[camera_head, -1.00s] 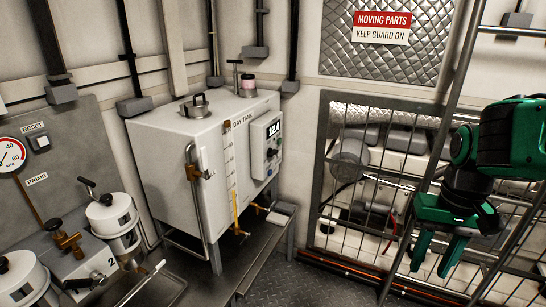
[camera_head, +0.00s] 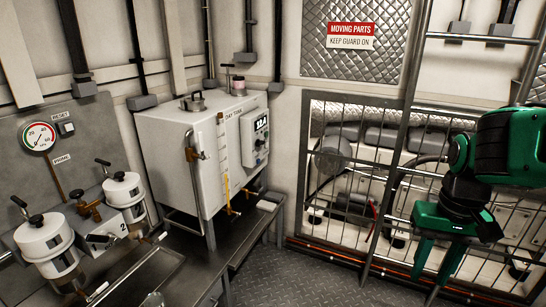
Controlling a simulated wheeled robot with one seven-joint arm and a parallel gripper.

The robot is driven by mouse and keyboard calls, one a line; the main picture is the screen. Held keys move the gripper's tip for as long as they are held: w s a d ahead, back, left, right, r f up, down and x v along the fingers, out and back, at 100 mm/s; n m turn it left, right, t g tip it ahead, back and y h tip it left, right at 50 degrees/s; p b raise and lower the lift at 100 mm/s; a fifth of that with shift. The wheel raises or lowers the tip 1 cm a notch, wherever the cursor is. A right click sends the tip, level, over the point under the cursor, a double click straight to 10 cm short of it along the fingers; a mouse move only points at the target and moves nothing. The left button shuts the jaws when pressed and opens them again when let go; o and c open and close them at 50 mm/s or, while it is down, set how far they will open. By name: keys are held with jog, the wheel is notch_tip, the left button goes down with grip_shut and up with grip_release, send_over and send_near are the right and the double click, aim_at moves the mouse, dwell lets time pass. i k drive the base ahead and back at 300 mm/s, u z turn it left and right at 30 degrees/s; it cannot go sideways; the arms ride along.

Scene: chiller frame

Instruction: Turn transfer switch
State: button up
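A white control box (camera_head: 255,138) with a dark display and small knobs is on the right side of the white day tank (camera_head: 172,153). I cannot tell whether one of these knobs is the transfer switch, and no switch label is readable. My green gripper (camera_head: 428,276) hangs at the right, pointing down, in front of the barred guard. Its two fingers are apart with nothing between them. It is well to the right of the control box and not touching it.
A steel ladder (camera_head: 398,150) and a barred guard (camera_head: 340,195) are at the right, by my arm. A bench (camera_head: 250,228) runs under the tank. White filter canisters (camera_head: 48,243) and a gauge (camera_head: 38,136) are at left. Patterned floor (camera_head: 310,275) is clear in front.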

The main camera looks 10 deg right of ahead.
aim_at(258, 143)
jog(key=u, duration=0.05)
jog(key=k, duration=0.6)
jog(key=z, duration=0.9)
jog(key=i, duration=1.95)
jog(key=u, duration=0.3)
